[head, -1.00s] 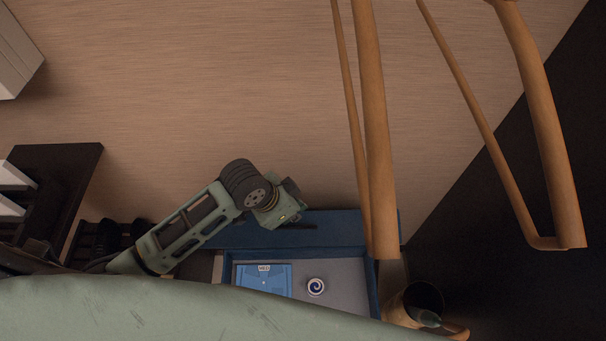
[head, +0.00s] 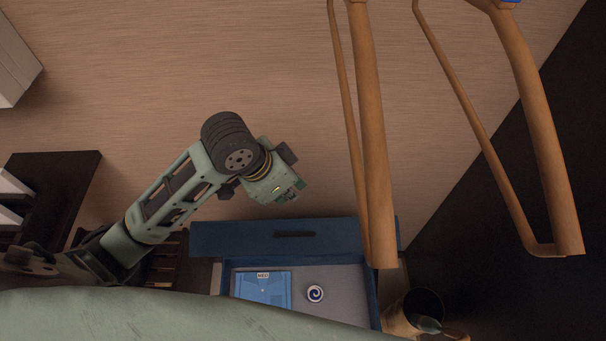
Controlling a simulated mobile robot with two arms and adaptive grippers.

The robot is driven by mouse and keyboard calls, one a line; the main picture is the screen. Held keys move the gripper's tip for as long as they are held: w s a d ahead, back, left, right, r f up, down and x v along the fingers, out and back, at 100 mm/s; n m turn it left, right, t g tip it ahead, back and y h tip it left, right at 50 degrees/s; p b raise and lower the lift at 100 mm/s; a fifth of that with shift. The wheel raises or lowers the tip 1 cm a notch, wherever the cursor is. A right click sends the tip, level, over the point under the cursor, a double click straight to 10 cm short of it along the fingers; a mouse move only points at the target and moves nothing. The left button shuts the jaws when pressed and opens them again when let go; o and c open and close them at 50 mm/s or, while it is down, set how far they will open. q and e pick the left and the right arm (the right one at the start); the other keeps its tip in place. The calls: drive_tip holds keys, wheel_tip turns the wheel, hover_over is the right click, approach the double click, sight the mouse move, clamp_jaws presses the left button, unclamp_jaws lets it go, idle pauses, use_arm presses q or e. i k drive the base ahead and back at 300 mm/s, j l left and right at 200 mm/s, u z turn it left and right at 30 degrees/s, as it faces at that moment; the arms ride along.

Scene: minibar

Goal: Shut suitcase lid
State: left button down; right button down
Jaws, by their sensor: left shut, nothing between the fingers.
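The blue suitcase (head: 374,292) lies low in the head view, partly hidden at the bottom by my pale green body. Its lid (head: 350,231) stands open at the back, with a dark slot-like handle on it. Inside lie a light blue folded item (head: 262,287) and a small round item with a swirl (head: 315,293) on a grey lining. My left gripper (head: 295,189) is just above and behind the lid in the picture, apart from it, shut and empty. My right gripper is not in view.
A wooden chair-like frame (head: 376,180) crosses the lid's right part. A cup-like container (head: 414,308) holding a bottle stands right of the suitcase. Dark shelving (head: 55,175) is at left.

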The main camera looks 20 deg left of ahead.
sight(322, 236)
drive_tip(key=k, duration=1)
